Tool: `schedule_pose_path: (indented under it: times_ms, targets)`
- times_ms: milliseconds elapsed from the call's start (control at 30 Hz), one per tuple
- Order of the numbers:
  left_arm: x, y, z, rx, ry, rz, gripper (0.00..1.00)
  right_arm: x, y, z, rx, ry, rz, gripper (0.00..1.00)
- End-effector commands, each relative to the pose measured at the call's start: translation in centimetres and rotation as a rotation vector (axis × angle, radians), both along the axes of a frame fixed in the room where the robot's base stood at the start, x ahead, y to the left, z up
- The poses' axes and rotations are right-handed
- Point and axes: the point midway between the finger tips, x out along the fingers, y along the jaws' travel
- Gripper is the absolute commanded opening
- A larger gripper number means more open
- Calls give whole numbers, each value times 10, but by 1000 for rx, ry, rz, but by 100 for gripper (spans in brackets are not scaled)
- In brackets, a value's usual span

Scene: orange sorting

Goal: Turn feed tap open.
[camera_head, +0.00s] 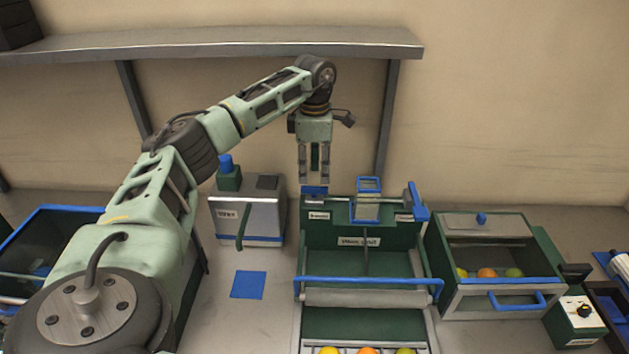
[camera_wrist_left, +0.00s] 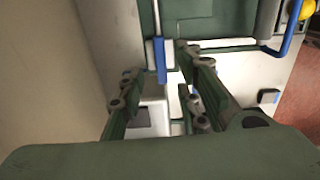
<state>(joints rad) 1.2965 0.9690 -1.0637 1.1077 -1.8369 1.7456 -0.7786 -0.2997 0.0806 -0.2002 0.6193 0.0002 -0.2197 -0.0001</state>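My left gripper (camera_head: 315,180) points straight down over the back left corner of a green sorting machine (camera_head: 318,238). Its fingers are apart with nothing held between them. A blue piece (camera_head: 314,190) is right below the fingertips on the machine's back edge. In the left wrist view a blue bar (camera_wrist_left: 160,60) shows ahead, between the open fingers of the left gripper (camera_wrist_left: 160,72); contact cannot be told. A blue lever (camera_head: 416,200) stands at the machine's back right. The labels are too small to read, so I cannot tell which blue part is the feed tap. My right gripper is out of view.
A grey box (camera_head: 262,215) with a green handle and a blue-topped green part stands left of the machine. A lidded bin (camera_head: 470,225) with fruit is at the right. A shelf (camera_head: 220,42) runs above. Bare table surrounds a blue mat (camera_head: 248,285).

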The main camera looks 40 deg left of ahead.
Motion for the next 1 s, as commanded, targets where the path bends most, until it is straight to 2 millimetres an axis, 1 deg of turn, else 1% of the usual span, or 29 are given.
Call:
schedule_pose_path:
  times_ms: [33,200,300,400,533,1000]
  targets:
    - [1,0,13,0,-6,0,31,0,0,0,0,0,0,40]
    - [1,0,45,0,-4,-1,31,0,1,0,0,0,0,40]
    - [1,0,57,1,-2,-1,31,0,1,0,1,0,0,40]
    - [0,0,65,1,-1,0,31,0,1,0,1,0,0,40]
    - [0,0,68,1,-1,0,31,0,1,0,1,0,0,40]
    - [0,0,67,1,-1,0,31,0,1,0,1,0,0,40]
